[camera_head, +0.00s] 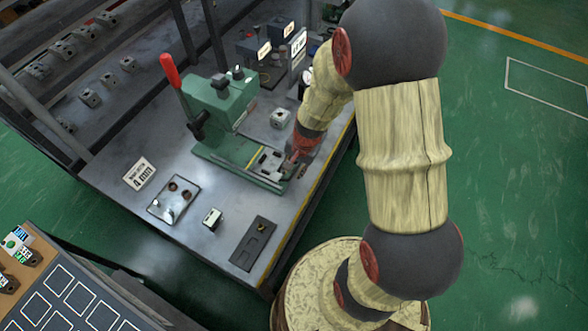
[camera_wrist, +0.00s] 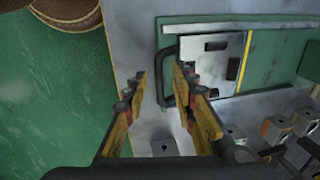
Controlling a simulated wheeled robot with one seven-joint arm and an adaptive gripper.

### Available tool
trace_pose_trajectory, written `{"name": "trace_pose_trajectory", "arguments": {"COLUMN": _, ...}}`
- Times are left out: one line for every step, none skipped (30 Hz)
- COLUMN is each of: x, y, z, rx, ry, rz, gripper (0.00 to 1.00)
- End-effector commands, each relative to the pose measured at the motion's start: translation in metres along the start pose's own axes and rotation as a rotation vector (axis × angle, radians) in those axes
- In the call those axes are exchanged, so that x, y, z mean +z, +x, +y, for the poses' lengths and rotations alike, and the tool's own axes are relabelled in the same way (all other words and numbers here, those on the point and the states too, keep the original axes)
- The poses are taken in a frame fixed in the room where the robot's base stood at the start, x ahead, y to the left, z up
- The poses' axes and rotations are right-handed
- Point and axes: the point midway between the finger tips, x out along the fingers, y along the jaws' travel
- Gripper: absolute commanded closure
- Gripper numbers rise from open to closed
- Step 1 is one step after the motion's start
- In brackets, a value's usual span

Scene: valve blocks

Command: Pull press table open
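The green press (camera_head: 222,105) with a raised red lever (camera_head: 170,70) stands on the grey metal bench. Its press table, a light grey plate (camera_wrist: 222,52), sits on the green base, with a dark C-shaped handle (camera_wrist: 157,72) on its left side in the wrist view. The plate also shows in the head view (camera_head: 268,160). My gripper (camera_wrist: 163,82) is open. The handle's bar appears between its two fingers in the picture, and nothing is clamped. How far the fingertips are from the handle in depth, I cannot tell. In the head view my gripper (camera_head: 300,158) is at the plate's right end.
A small metal block (camera_wrist: 164,147) lies on the bench below the handle in the wrist view. Several more blocks (camera_wrist: 276,128) are at lower right. A dark tray (camera_head: 253,243) and a panel with round holes (camera_head: 174,198) lie on the bench. Green floor (camera_head: 510,190) is clear at right.

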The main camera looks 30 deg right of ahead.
Motion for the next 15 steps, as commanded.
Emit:
{"name": "trace_pose_trajectory", "arguments": {"x": -0.001, "y": -0.005, "z": -0.001, "rx": -0.002, "ry": -0.001, "rz": 0.003, "gripper": 0.73}}
{"name": "trace_pose_trajectory", "arguments": {"x": -0.001, "y": -0.009, "z": -0.001, "rx": -0.003, "ry": -0.002, "rz": 0.003, "gripper": 0.73}}
{"name": "trace_pose_trajectory", "arguments": {"x": -0.001, "y": -0.014, "z": -0.001, "rx": -0.003, "ry": -0.001, "rz": 0.003, "gripper": 0.73}}
{"name": "trace_pose_trajectory", "arguments": {"x": -0.001, "y": -0.02, "z": -0.001, "rx": -0.004, "ry": 0.0, "rz": 0.004, "gripper": 0.73}}
{"name": "trace_pose_trajectory", "arguments": {"x": -0.002, "y": -0.025, "z": -0.001, "rx": -0.004, "ry": -0.001, "rz": 0.005, "gripper": 0.73}}
{"name": "trace_pose_trajectory", "arguments": {"x": -0.001, "y": -0.033, "z": -0.001, "rx": -0.003, "ry": 0.0, "rz": 0.004, "gripper": 0.73}}
{"name": "trace_pose_trajectory", "arguments": {"x": -0.002, "y": -0.04, "z": -0.002, "rx": -0.005, "ry": 0.0, "rz": 0.006, "gripper": 0.73}}
{"name": "trace_pose_trajectory", "arguments": {"x": -0.002, "y": -0.046, "z": -0.002, "rx": -0.005, "ry": -0.001, "rz": 0.005, "gripper": 0.73}}
{"name": "trace_pose_trajectory", "arguments": {"x": -0.001, "y": -0.054, "z": -0.001, "rx": -0.004, "ry": 0.0, "rz": 0.005, "gripper": 0.73}}
{"name": "trace_pose_trajectory", "arguments": {"x": -0.001, "y": -0.061, "z": -0.001, "rx": -0.003, "ry": 0.0, "rz": 0.005, "gripper": 0.73}}
{"name": "trace_pose_trajectory", "arguments": {"x": -0.001, "y": -0.067, "z": -0.001, "rx": -0.004, "ry": -0.001, "rz": 0.005, "gripper": 0.73}}
{"name": "trace_pose_trajectory", "arguments": {"x": -0.001, "y": -0.074, "z": -0.001, "rx": -0.004, "ry": 0.0, "rz": 0.004, "gripper": 0.73}}
{"name": "trace_pose_trajectory", "arguments": {"x": -0.001, "y": -0.08, "z": -0.001, "rx": -0.004, "ry": 0.0, "rz": 0.005, "gripper": 0.73}}
{"name": "trace_pose_trajectory", "arguments": {"x": -0.001, "y": -0.086, "z": -0.001, "rx": -0.003, "ry": 0.0, "rz": 0.005, "gripper": 0.73}}
{"name": "trace_pose_trajectory", "arguments": {"x": -0.001, "y": -0.092, "z": -0.001, "rx": -0.002, "ry": 0.0, "rz": 0.004, "gripper": 0.73}}
